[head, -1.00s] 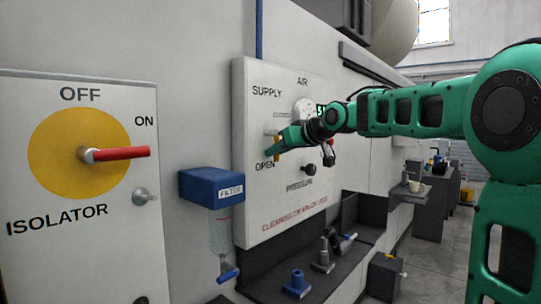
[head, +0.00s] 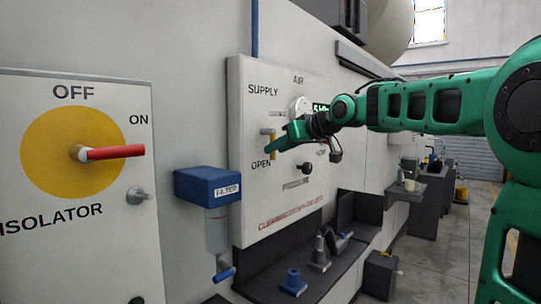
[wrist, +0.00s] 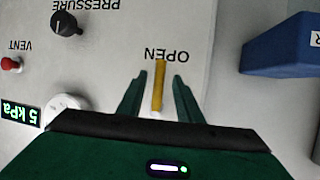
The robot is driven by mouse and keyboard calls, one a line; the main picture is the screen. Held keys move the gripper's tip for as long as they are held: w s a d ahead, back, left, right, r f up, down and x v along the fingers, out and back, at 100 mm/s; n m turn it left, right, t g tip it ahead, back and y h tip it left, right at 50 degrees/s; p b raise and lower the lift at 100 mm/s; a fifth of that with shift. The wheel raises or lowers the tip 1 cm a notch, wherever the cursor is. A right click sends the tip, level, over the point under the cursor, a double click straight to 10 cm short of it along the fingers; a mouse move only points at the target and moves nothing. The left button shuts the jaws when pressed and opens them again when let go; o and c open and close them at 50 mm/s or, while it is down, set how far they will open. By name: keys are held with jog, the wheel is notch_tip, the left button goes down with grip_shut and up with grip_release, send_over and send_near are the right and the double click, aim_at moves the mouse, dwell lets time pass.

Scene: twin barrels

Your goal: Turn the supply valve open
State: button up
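The supply valve's yellow lever (head: 273,147) is on the white AIR panel, below SUPPLY. It hangs down with its end toward the word OPEN. In the wrist view the lever (wrist: 159,86) also points at OPEN. My gripper (head: 274,147) is at the lever, and in the wrist view its two green fingers (wrist: 158,88) stand apart, one on each side, with a visible gap to the lever on both sides. The gripper is open.
A black PRESSURE knob (wrist: 68,22), a red VENT button (wrist: 11,64) and a lit display (wrist: 20,111) reading 5 kPa are on the panel. A blue filter (head: 208,186) juts out left of the panel. The isolator's red handle (head: 115,152) points right, toward ON.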

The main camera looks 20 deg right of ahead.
jog(key=v, duration=0.7)
jog(key=shift+f, duration=0.1)
jog(key=s+d+f+m+g+h, duration=0.2)
jog(key=s+d+f+m+g, duration=0.15)
jog(key=s+f, duration=0.55)
jog(key=s+d+f+m+g+h, duration=0.2)
jog(key=s+d+f, duration=0.25)
jog(key=f, duration=0.85)
jog(key=s+f+m+g, duration=0.2)
jog(key=s+f, duration=0.6)
jog(key=s, duration=0.4)
jog(key=s+f+m+g, duration=0.2)
jog(key=s+f+g, duration=0.3)
jog(key=s+f, duration=0.4)
jog(key=s, duration=0.3)
jog(key=shift+a, duration=0.4)
jog(key=shift+s, duration=0.1)
